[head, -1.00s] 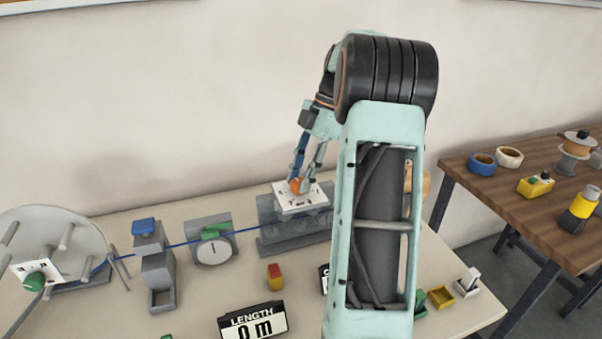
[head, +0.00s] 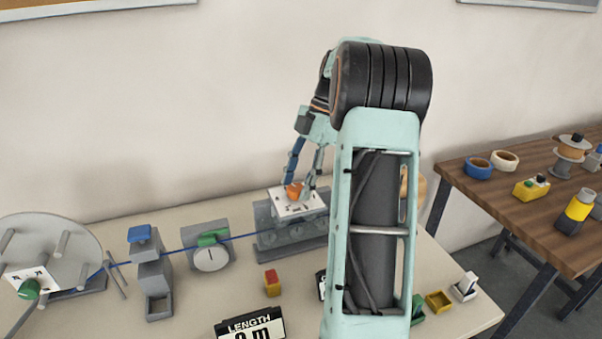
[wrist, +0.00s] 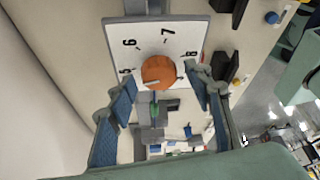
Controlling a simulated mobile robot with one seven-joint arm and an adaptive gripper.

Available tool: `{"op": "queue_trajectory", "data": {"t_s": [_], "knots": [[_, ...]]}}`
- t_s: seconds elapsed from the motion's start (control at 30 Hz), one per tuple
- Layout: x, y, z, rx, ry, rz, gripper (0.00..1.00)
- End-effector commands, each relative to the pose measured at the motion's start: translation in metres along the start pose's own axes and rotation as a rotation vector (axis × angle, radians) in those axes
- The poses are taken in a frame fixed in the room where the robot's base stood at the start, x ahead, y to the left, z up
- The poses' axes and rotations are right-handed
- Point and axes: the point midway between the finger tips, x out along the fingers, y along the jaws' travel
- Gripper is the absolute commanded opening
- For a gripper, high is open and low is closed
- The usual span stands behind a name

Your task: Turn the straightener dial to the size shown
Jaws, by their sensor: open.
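The straightener (head: 268,236) is a grey block on the bench, with a white dial plate (head: 283,206) on top. An orange dial (head: 294,190) sits in the plate's middle. In the wrist view the dial (wrist: 158,70) shows round, with a pale mark near its lower edge. Numbers including 5, 6, 7 and 8 stand around it on the plate (wrist: 190,35). My gripper (head: 298,184) is open at the dial. In the wrist view its blue-padded fingers (wrist: 160,88) stand on either side of the dial, with gaps visible. I cannot tell the exact setting.
A blue line runs from the reel (head: 70,250) past a blue-topped stand (head: 155,285) and a round gauge (head: 211,258) to the straightener. A LENGTH display (head: 249,329) stands in front. Another dark sign (head: 321,285) is mostly hidden behind my arm.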

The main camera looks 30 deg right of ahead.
Motion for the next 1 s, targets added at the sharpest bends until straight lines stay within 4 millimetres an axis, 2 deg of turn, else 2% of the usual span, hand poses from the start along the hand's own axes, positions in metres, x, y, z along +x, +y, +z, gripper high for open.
{"op": "queue_trajectory", "data": {"t_s": [0.17, 0.4, 0.6, 0.8, 1.0], "knots": [[-0.019, 0.001, 0.001, 0.0, -0.002, 0.004, 0.47], [-0.063, 0.001, 0.001, 0.0, -0.003, 0.003, 0.47], [-0.092, 0.0, 0.001, 0.001, -0.002, 0.002, 0.47], [-0.11, 0.0, 0.001, 0.0, 0.0, 0.0, 0.47], [-0.118, 0.0, 0.001, 0.001, 0.0, 0.0, 0.47]]}}
